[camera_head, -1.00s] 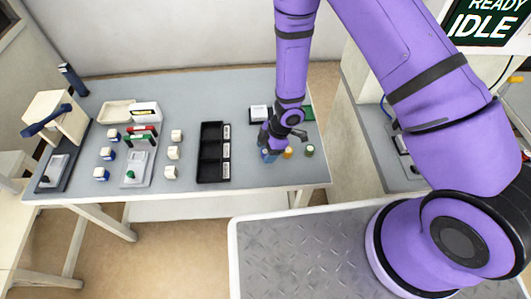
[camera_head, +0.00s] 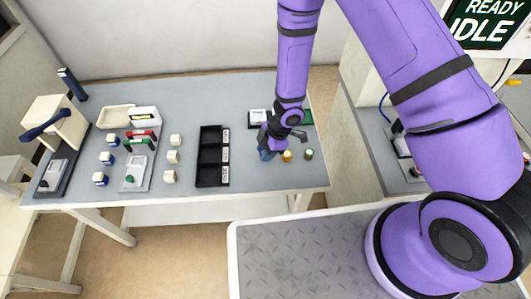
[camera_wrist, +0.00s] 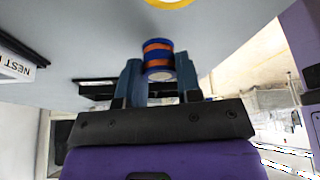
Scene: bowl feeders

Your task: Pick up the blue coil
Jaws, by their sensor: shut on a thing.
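The blue coil (camera_wrist: 157,57) shows in the wrist view as a small blue cylinder with orange bands, between my two fingers. My gripper (camera_wrist: 160,80) is shut on it, with one finger on each side. In the head view my gripper (camera_head: 269,148) is at the right part of the table, and the blue coil (camera_head: 266,155) shows only partly under it. It looks close to the table top; I cannot tell how far above it is.
A yellow coil (camera_head: 287,156) and a green coil (camera_head: 309,154) stand just right of my gripper. A black three-compartment tray (camera_head: 212,180) lies to the left. White blocks (camera_head: 173,157) and a hand press (camera_head: 50,122) are farther left. The table between tray and gripper is clear.

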